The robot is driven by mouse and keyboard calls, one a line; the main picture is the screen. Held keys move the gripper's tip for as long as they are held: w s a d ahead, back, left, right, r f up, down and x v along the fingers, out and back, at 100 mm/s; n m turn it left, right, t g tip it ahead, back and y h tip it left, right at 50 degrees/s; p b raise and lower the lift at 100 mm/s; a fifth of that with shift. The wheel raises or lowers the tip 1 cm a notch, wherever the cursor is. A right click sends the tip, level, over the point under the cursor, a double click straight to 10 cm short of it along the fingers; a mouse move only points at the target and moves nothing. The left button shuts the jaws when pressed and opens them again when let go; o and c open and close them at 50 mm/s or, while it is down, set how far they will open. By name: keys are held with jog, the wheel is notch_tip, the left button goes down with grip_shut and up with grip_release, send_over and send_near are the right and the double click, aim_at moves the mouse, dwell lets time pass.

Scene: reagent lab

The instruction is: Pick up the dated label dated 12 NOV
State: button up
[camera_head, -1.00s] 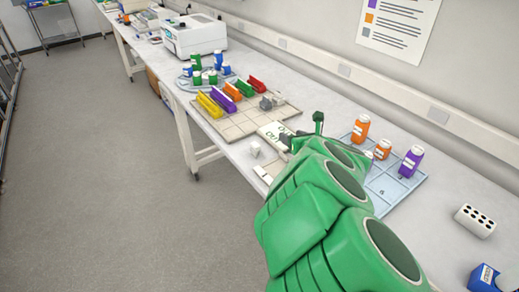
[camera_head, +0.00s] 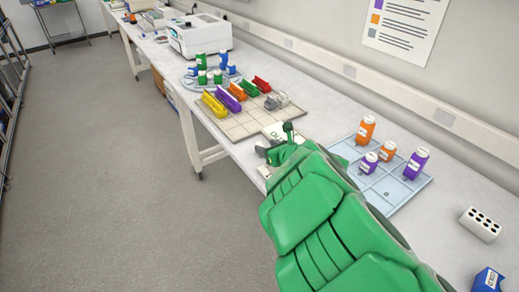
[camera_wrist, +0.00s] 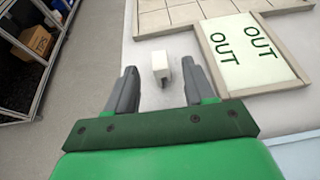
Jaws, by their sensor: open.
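A small white block (camera_wrist: 161,65) stands on the bench in the wrist view, beyond and between my fingertips. No date can be read on it, so I cannot tell whether it is the 12 NOV label. My gripper (camera_wrist: 159,74) is open and empty, with one grey finger to each side of the block's line. In the head view my gripper (camera_head: 268,152) is low over the bench's front edge, and the block is hidden there.
An "OUT" board (camera_wrist: 248,50) with a raised rim lies right of the block. A gridded tray (camera_head: 233,124) with coloured holders lies beyond. A pale blue tray (camera_head: 408,190) with orange and purple bottles lies right of my arm. The bench edge drops to floor at left.

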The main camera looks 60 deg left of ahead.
aim_at(261, 145)
jog(key=shift+s+a+f, duration=0.1)
jog(key=shift+a+f, duration=0.4)
jog(key=shift+a, duration=0.05)
jog(key=shift+x, duration=1.3)
grip_shut()
